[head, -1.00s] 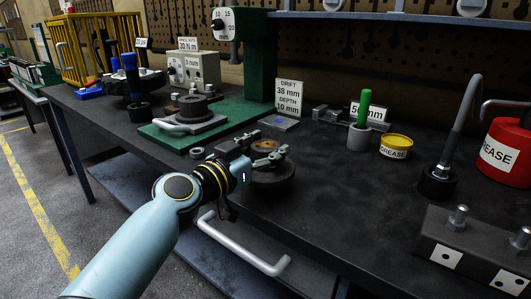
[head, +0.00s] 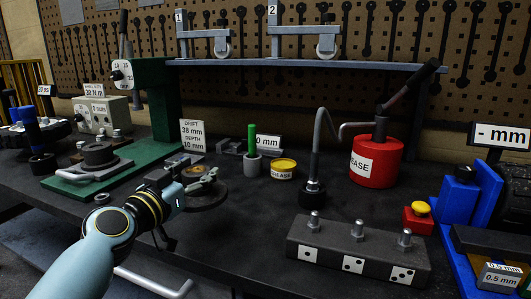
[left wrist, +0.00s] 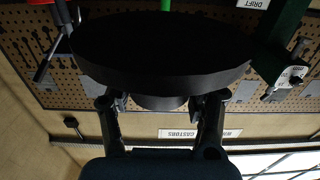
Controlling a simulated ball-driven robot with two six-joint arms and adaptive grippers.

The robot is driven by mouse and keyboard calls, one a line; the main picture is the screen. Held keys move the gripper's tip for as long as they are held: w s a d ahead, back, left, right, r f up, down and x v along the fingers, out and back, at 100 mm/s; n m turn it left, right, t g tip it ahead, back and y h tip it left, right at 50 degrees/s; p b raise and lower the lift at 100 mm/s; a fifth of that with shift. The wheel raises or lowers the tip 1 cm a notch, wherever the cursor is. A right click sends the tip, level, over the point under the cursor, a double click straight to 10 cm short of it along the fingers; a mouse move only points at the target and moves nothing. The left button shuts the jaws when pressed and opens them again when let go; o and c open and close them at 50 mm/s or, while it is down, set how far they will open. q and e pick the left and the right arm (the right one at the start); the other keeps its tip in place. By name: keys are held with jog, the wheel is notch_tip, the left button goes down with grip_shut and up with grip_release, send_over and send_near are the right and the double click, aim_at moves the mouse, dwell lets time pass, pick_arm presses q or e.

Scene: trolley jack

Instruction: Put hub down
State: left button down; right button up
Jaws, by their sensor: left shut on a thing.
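The hub is a dark round disc with a brownish raised centre; in the head view the hub (head: 204,197) is over the dark bench top, left of the middle. My left gripper (head: 196,178) is shut on it, its fingers at the raised centre. In the left wrist view the hub (left wrist: 160,55) fills the upper middle as a dark disc, with a narrower boss between the two fingers of the gripper (left wrist: 162,108). Whether the disc touches the bench cannot be told. My right gripper is not in view.
Behind the hub stand a grey cup with a green handle (head: 253,165) and a yellow grease tin (head: 284,168). A dark block with three studs (head: 357,249) lies front right. A red grease can (head: 376,162) stands behind it. Bare bench (head: 250,230) lies right of the hub.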

pick_arm(q)
jog(key=s+a+f, duration=0.1)
jog(key=s+a+f+b, duration=0.1)
jog(key=f, duration=0.1)
jog(key=s+a+f, duration=0.1)
jog(key=f, duration=0.1)
jog(key=shift+s, duration=0.25)
jog(key=a+f+b+v, duration=0.1)
jog(key=b+v, duration=0.2)
jog(key=v, duration=0.4)
jog(key=s+d+r+m+g+h+b, duration=0.1)
jog(key=s+d+r+m+h, duration=0.1)
jog(key=s+r, duration=0.5)
notch_tip(320, 180, up, 2)
jog(key=shift+s+d+r+m+g+h+b, duration=0.1)
jog(key=shift+s+d+m+g+h+b, duration=0.25)
jog(key=shift+d+h, duration=0.45)
